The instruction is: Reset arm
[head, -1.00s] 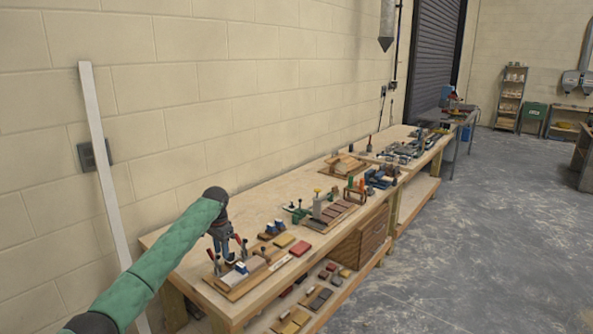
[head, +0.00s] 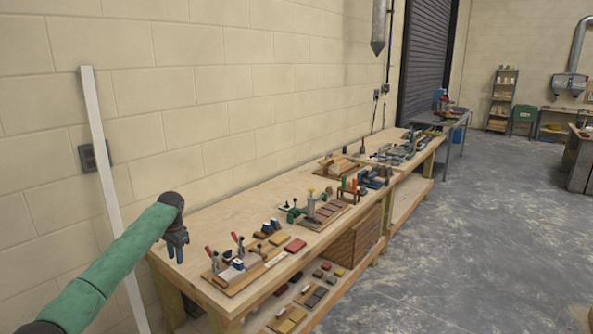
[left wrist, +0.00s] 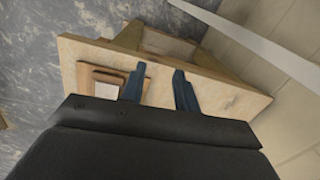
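My left arm, in a green sleeve, comes in from the left in the head view. Its gripper (head: 175,243) hangs pointing down at the near left end of the wooden workbench (head: 215,222). In the left wrist view the two blue fingers (left wrist: 158,88) are spread with nothing between them, above the bench end (left wrist: 215,97). A board with red-handled clamps (head: 237,272) lies to the right of the gripper in the head view. My right gripper is not in view.
A white upright strip (head: 112,190) leans on the block wall behind my left arm. Yellow and red blocks (head: 295,245), a tool rack and other tools stand along the bench. A lower shelf (head: 290,318) holds more blocks. Grey floor (head: 480,230) is clear to the right.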

